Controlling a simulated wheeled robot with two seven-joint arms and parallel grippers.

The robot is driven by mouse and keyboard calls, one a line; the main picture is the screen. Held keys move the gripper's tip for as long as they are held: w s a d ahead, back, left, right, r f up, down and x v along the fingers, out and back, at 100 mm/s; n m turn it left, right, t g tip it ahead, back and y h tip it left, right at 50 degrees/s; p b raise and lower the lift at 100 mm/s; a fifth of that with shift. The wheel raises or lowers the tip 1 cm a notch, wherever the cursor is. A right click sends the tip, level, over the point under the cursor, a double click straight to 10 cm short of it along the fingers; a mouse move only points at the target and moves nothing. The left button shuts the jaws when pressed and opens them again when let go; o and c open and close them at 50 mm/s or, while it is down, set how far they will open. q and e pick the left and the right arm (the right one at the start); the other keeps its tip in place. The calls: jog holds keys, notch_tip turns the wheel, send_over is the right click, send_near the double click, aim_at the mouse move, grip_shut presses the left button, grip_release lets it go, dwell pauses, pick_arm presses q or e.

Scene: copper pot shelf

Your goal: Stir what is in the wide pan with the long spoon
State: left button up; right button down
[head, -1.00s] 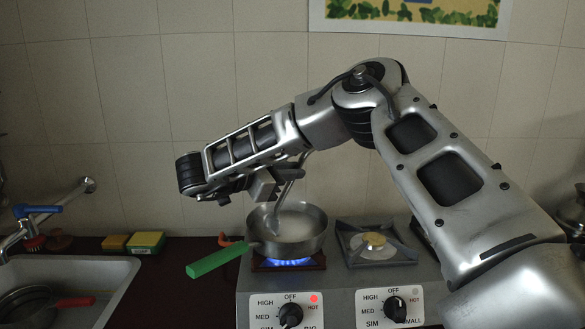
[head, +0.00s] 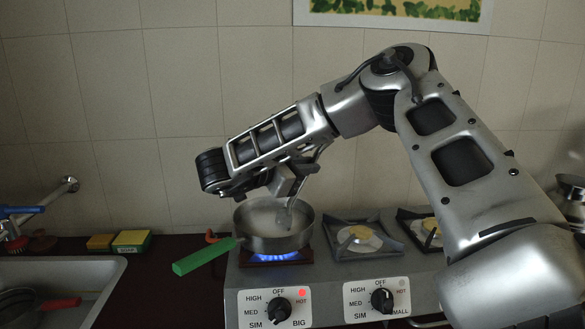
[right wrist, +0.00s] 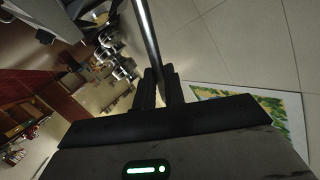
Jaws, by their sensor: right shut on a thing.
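The wide pan (head: 262,244) is steel with a green handle (head: 202,256) pointing front left, and it stands on the left burner in the head view. Pale, whitish contents show inside it. My right gripper (head: 284,182) is above the pan, shut on the long spoon. The spoon (head: 291,212) is silver and tilted, its lower end down inside the pan, right of the middle. Its tip is hard to make out. In the right wrist view the spoon's shaft (right wrist: 146,35) runs up between the fingers (right wrist: 157,88). My left gripper is out of view.
A blue flame (head: 285,256) burns under the pan. The right burner (head: 360,240) holds no pan. Knobs (head: 279,310) line the stove front. A sink (head: 100,275) with a tap and two sponges (head: 131,241) are at the left. A tiled wall stands behind.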

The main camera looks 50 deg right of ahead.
jog(key=shift+s+d, duration=0.2)
jog(key=shift+d, duration=0.55)
jog(key=shift+w+a, duration=1.6)
jog(key=shift+w, duration=1.35)
jog(key=shift+s+a, duration=1.55)
jog(key=shift+s, duration=0.5)
jog(key=shift+s+d, duration=0.3)
jog(key=shift+d, duration=0.75)
jog(key=shift+s+d, duration=0.3)
jog(key=shift+d, duration=0.75)
jog(key=shift+s+d, duration=0.3)
jog(key=shift+d, duration=0.75)
jog(key=shift+w+a, duration=1.15)
jog(key=shift+a, duration=0.25)
jog(key=shift+r, duration=0.15)
